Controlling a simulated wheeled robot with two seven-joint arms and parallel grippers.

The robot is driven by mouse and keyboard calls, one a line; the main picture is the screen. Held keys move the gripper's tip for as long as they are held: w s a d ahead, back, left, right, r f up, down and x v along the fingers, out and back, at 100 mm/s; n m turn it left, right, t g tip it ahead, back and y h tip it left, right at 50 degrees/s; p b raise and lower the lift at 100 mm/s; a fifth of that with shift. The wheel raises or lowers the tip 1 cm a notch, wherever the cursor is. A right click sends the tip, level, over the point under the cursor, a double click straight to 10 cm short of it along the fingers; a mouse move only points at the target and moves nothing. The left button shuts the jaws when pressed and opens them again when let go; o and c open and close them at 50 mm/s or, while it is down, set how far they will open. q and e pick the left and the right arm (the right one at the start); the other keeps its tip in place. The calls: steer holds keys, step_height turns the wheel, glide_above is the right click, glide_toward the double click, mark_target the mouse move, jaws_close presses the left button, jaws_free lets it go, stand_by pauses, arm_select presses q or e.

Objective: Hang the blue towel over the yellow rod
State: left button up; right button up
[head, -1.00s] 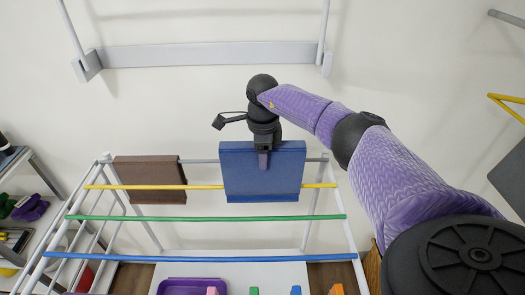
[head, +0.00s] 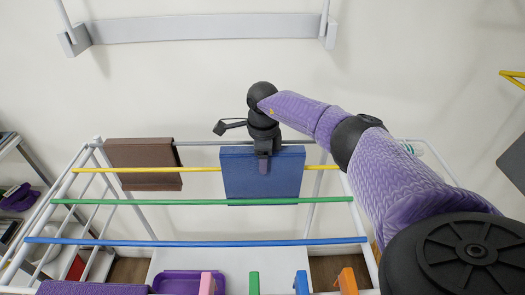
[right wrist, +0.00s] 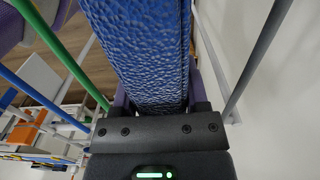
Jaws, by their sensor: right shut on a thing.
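The blue towel (head: 262,182) is a folded slab in my right gripper (head: 264,163), which grips its upper edge from above. It fills the middle of the right wrist view (right wrist: 145,55), between the fingers. The yellow rod (head: 205,169) runs across the drying rack. In the head view the towel covers a stretch of this rod, which shows on both sides of it. The towel's lower edge lies about level with the green rod in the picture. I cannot tell whether the towel touches either rod. My left gripper is not in view.
A brown towel (head: 143,153) hangs at the rack's left rear, behind the yellow rod. The green rod (head: 150,202) and blue rod (head: 190,242) lie nearer me; a grey rod (head: 200,143) runs behind. Below stand a purple tray (head: 190,280) and coloured pegs.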

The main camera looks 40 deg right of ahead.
step_height(320, 180, down, 2)
steer(key=shift+f+b, duration=0.25)
steer(key=shift+b, duration=0.55)
steer(key=shift+f+b, duration=0.45)
steer(key=shift+f, duration=0.15)
